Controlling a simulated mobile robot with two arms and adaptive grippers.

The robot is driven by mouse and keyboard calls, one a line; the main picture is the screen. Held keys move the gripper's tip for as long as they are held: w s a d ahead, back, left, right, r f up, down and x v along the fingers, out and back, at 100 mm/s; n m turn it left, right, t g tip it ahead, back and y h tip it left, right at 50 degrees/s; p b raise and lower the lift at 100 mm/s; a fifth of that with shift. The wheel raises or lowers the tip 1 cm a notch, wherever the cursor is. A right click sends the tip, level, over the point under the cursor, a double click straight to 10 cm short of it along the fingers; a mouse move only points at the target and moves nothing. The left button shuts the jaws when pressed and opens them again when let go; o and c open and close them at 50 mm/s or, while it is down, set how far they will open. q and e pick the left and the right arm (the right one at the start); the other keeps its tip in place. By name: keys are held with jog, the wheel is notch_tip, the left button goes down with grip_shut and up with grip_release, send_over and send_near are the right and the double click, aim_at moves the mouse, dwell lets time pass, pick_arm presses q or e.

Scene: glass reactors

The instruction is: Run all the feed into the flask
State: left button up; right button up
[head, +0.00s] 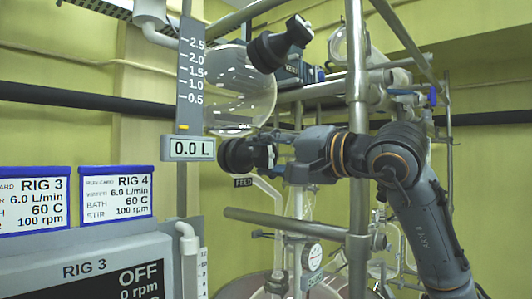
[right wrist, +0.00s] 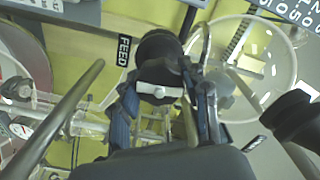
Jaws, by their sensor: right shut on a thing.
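The round glass feed vessel (head: 240,88) hangs behind a grey scale strip (head: 190,75) marked 0.5 to 2.5. It looks clear, with no liquid level that I can make out. My right gripper (head: 264,156) is shut on the black valve knob (head: 236,156) below the vessel, by the FEED label (head: 243,182). I cannot clearly pick out the flask. My left gripper is not in view.
A second black knob (head: 280,46) sticks out beside the vessel. Metal frame bars (head: 357,110) stand close to my right arm, and a horizontal bar (head: 285,223) runs below. Cards for RIG 3 (head: 34,200) and RIG 4 (head: 115,196) stand on a panel at left, which reads OFF.

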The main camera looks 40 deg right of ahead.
jog(key=m, duration=0.3)
jog(key=shift+m+p, duration=0.3)
jog(key=shift+m, duration=0.1)
jog(key=m, duration=0.3)
jog(key=shift+m, duration=0.3)
jog(key=m, duration=0.3)
jog(key=shift+m+p, duration=0.4)
jog(key=m, duration=0.3)
jog(key=shift+m, duration=0.3)
jog(key=m, duration=0.3)
jog(key=shift+m, duration=0.3)
jog(key=m, duration=0.3)
jog(key=shift+m, duration=0.3)
jog(key=m, duration=0.8)
jog(key=shift+a+f, duration=0.1)
jog(key=m, duration=1.2)
jog(key=shift+m, duration=0.4)
jog(key=m+b, duration=0.1)
jog(key=m, duration=0.4)
jog(key=m+b, duration=0.1)
jog(key=m, duration=0.5)
